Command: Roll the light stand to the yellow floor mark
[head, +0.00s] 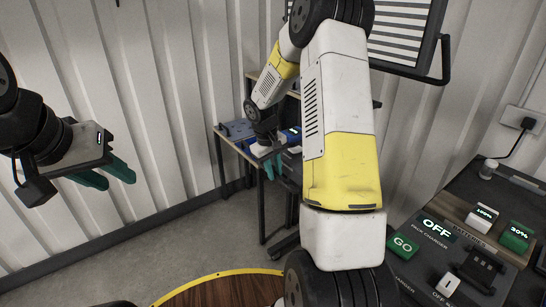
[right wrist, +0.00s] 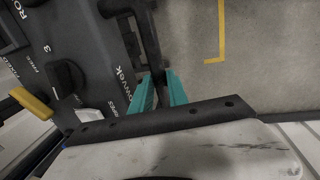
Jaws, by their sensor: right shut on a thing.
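The light stand's striped lamp panel (head: 398,32) shows at the top of the head view, in a dark frame. Much of its pole is hidden behind my right arm. My right gripper (head: 281,160) is partly hidden in the head view. In the right wrist view its teal fingers (right wrist: 160,92) are shut on a dark upright bar (right wrist: 148,45), which looks like the stand's pole. A yellow floor mark (right wrist: 221,35) shows as a corner line on the grey floor, apart from the fingers. My left gripper (head: 108,175) is open and empty at the left.
A dark charger bench (head: 415,262) with batteries fills the lower right. A shelf table (head: 235,142) with blue items stands by the corrugated wall. A round brown surface (head: 225,292) with a yellow rim lies at the bottom. Grey floor at left is clear.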

